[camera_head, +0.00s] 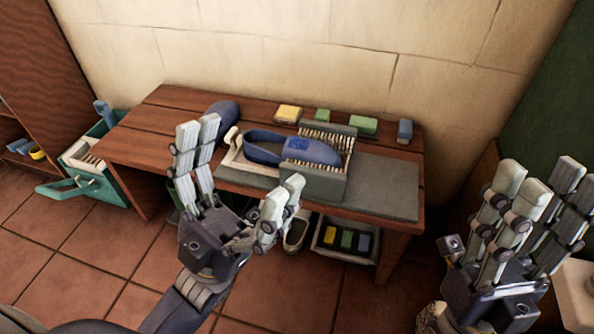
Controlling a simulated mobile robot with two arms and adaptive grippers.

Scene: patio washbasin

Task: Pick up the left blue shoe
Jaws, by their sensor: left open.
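A blue shoe (310,150) with an open loop-like heel lies on its side or sole, I cannot tell which, on a brush rack (325,182) on the wooden bench. A second dark blue rounded shape (228,109), perhaps the other shoe, shows at the bench's back left, partly hidden behind my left gripper's fingers. My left gripper (243,160) is open and empty, in front of the bench, left of the rack in the picture. Its fingers overlap the bench edge in view. My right gripper (550,188) is at the far right, fingers apart and empty, away from both blue items.
Yellow (289,113) and green (363,125) blocks and a small blue item (405,131) lie along the bench's back. A grey mat (385,185) covers its right front. A tray (322,243) sits below. A teal crate (98,180) stands left. The wall is close behind.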

